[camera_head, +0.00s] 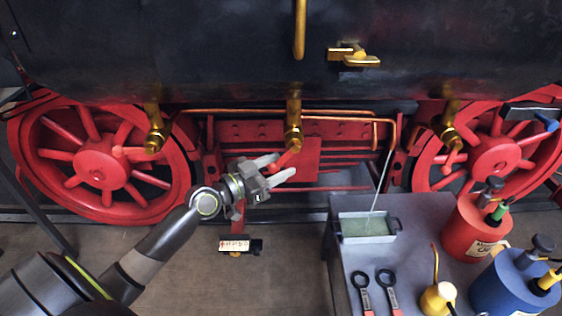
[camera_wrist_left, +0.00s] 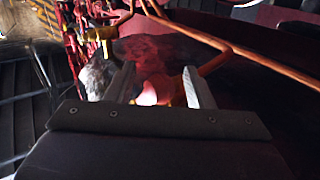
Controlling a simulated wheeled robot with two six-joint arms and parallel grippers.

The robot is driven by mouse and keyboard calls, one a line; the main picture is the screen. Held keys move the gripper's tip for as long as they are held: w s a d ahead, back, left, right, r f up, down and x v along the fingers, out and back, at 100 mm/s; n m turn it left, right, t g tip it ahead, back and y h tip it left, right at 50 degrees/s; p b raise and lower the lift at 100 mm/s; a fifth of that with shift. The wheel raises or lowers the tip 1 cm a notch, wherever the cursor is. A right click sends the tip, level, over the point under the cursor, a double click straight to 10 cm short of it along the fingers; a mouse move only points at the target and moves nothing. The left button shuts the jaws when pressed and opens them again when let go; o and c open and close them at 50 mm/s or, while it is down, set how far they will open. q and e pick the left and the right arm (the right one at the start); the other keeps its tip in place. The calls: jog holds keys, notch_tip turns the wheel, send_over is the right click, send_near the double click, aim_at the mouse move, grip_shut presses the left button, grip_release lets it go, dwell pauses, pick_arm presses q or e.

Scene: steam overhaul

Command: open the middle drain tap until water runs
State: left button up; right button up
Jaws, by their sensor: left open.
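The middle brass drain tap (camera_head: 293,130) hangs under the dark boiler, and its red handle (camera_head: 290,157) points down and to the left. My left gripper (camera_head: 284,166) is open, with its two fingers at the handle's lower end. In the left wrist view the handle's pale, rounded end (camera_wrist_left: 148,95) shows between the open fingers (camera_wrist_left: 160,88), with brass (camera_wrist_left: 180,93) beside it. Whether a finger touches the handle I cannot tell. No water shows below the middle tap. My right gripper is not in view.
Other brass taps with red handles hang at left (camera_head: 155,135) and right (camera_head: 450,133), before red wheels. A grey bench (camera_head: 345,270) at lower right bears a tray (camera_head: 340,229), wrenches (camera_head: 363,290), and red (camera_head: 472,230) and blue (camera_head: 505,285) cans. A thin pale line reaches the tray.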

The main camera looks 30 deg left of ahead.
pick_arm(q)
jog(key=shift+w+d, duration=0.3)
jog(key=shift+w, duration=0.3)
grip_shut()
